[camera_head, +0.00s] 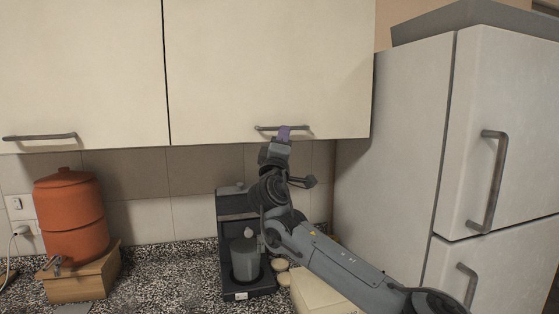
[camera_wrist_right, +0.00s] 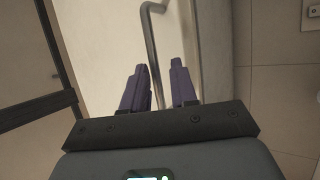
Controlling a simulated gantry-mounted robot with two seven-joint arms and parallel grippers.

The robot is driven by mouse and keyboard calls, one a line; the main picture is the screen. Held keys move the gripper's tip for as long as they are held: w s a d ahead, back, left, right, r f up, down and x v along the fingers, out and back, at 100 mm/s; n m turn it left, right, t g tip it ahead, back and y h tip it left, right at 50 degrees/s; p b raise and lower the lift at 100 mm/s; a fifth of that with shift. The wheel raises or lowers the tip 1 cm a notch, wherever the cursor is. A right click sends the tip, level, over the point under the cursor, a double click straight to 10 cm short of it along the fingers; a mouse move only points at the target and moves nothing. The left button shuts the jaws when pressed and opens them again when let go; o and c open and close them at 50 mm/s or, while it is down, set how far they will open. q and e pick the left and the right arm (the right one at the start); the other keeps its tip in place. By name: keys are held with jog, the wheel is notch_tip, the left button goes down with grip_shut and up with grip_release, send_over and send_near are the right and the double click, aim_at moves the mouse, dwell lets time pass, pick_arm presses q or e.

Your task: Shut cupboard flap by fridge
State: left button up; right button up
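The cream cupboard flap (camera_head: 265,65) by the fridge hangs at the upper middle, and its front looks about level with the neighbouring flap. Its grey bar handle (camera_head: 298,128) runs along the lower edge. My right gripper (camera_head: 284,131) reaches up to this handle from below. In the right wrist view its two purple fingers (camera_wrist_right: 159,85) stand apart, with the handle (camera_wrist_right: 154,45) running between them and gaps showing beside the bar. My left gripper is in neither view.
The white fridge (camera_head: 395,175) stands to the right. Another flap (camera_head: 80,75) with its own handle is on the left. Below, an orange container (camera_head: 72,215) on a wooden stand and a dark coffee machine (camera_head: 233,220) occupy the speckled counter (camera_head: 165,275).

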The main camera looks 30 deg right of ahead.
jog(key=b+v, duration=0.1)
jog(key=v, duration=0.5)
jog(key=shift+s+a, duration=0.2)
jog(key=shift+s, duration=0.2)
